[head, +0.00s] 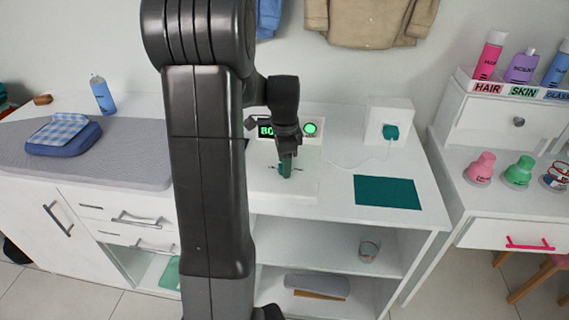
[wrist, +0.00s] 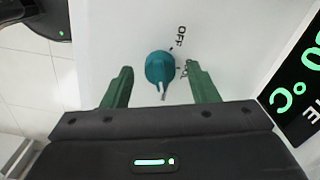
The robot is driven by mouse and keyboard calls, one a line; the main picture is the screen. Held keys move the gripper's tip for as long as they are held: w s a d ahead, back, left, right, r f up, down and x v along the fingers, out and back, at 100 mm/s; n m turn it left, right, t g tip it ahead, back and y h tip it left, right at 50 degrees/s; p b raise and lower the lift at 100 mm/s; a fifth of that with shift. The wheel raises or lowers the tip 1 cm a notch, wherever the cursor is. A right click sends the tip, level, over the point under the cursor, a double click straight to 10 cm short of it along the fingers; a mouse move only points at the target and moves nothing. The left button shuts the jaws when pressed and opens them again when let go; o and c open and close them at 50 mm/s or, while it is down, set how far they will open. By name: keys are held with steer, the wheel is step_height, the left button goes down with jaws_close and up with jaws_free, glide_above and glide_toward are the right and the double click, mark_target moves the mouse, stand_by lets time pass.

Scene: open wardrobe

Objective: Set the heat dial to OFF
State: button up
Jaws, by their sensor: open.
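The teal round heat dial (wrist: 159,66) sits on a white panel (wrist: 230,25) in the wrist view. The word OFF (wrist: 180,37) is printed at its upper right, with a short dark tick beside it. A pale pointer on the dial points down in the picture, away from OFF. My gripper (wrist: 160,74) is open, with one green finger on each side of the dial and a visible gap to it on both sides. In the head view my gripper (head: 287,162) is down at the white unit (head: 305,185) and mostly hides the dial.
A lit green display (head: 266,129), partly hidden by my arm, and a round green light (head: 311,128) stand behind the dial. A white box with a teal plug (head: 390,132) and a teal mat (head: 387,192) are to the right. A grey ironing surface (head: 125,160) is left.

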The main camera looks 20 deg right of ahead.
steer(key=shift+f, duration=0.3)
steer(key=c, duration=1)
